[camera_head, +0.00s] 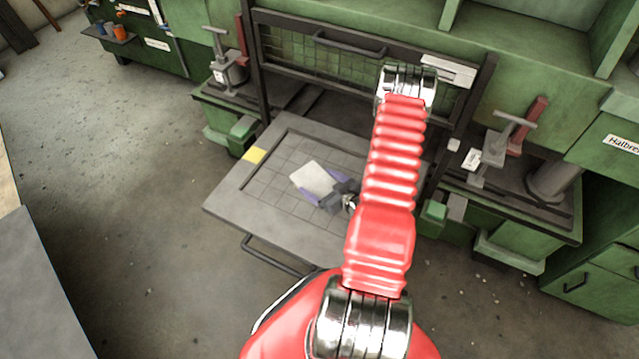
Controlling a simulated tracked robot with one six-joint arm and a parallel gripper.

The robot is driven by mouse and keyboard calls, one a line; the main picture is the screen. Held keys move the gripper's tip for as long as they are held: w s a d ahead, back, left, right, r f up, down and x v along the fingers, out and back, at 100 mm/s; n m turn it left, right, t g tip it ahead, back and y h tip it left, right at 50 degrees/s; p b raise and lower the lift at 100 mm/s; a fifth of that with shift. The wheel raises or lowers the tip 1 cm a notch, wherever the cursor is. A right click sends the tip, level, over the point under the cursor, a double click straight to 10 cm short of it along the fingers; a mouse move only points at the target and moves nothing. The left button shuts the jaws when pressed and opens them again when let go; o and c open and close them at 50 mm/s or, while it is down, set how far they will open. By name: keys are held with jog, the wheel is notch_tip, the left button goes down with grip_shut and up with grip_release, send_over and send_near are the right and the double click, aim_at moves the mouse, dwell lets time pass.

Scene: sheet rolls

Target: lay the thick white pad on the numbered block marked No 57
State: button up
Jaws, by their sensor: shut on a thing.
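The white pad (312,177) is pale and flat, with a roughly square outline. My gripper (319,186) is shut on its lower right part, with purple-tipped fingers on either side. The pad is over the gridded middle of the grey plate (228,198); I cannot tell whether it touches the plate or hangs above it. No number 57 can be read in this view. A small white tag (471,160) on the right clamp and another tag (219,76) on the left clamp are too small to read, so I cannot tell which block is No 57.
A dark barred frame (350,43) stands behind the plate. Green machine blocks (436,211) and clamps flank it. A handle bar (272,257) juts from its front. My red arm covers the plate's right side.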

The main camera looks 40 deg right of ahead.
jog(key=o, duration=1)
jog(key=shift+f, duration=0.1)
jog(key=v, duration=1.2)
jog(key=shift+d, duration=0.1)
